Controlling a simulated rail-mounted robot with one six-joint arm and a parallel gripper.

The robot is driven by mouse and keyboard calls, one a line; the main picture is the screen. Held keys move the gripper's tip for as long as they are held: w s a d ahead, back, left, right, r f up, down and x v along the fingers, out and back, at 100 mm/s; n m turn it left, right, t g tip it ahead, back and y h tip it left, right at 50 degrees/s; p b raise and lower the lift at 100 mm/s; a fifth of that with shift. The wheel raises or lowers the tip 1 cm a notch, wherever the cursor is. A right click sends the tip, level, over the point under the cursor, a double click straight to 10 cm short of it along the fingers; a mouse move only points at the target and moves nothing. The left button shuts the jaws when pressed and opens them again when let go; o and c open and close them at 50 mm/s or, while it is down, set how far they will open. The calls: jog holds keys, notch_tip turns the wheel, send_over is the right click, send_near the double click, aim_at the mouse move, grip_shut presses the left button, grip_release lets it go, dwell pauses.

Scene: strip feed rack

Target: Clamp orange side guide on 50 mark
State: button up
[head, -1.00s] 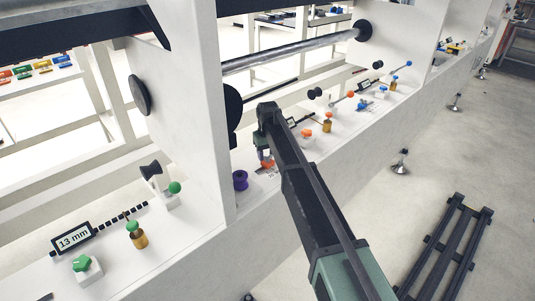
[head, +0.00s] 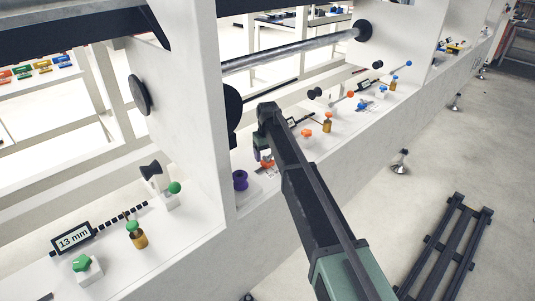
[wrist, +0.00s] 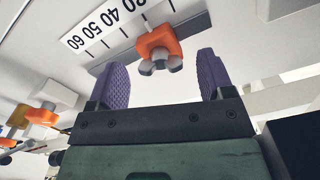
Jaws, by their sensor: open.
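The orange side guide (wrist: 158,48) has a grey wing-shaped knob and sits on a dark rail beside a white scale (wrist: 100,28). The scale shows 60, 50 and 40, with further numbers cut off at the top edge. The guide is on the lower-number side of 50; its exact reading is unclear. My gripper (wrist: 161,70) is open, its two purple fingers on either side of the guide and apart from it. In the head view my gripper (head: 264,156) is over the bench shelf, and the guide is mostly hidden there.
A white upright panel (head: 185,110) rises farther left. Orange knobs (head: 306,132) and a brass post (head: 327,126) lie to the right. A 13 mm display (head: 73,239) and green knobs stand at lower left.

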aim_at(268, 155)
notch_tip(268, 155, up, 11)
jog(key=p, duration=1)
jog(key=shift+p, duration=0.4)
jog(key=shift+f, duration=0.1)
jog(key=s+d+r+m+p, duration=0.2)
jog(key=s+d, duration=0.6)
jog(key=s, duration=0.4)
jog(key=s+d+r+m+p, duration=0.1)
jog(key=s+d+m, duration=0.1)
jog(key=s+d, duration=0.6)
jog(key=s+d+r+m+p, duration=0.2)
jog(key=s+d, duration=0.6)
jog(key=s, duration=0.8)
jog(key=shift+r+p, duration=0.35)
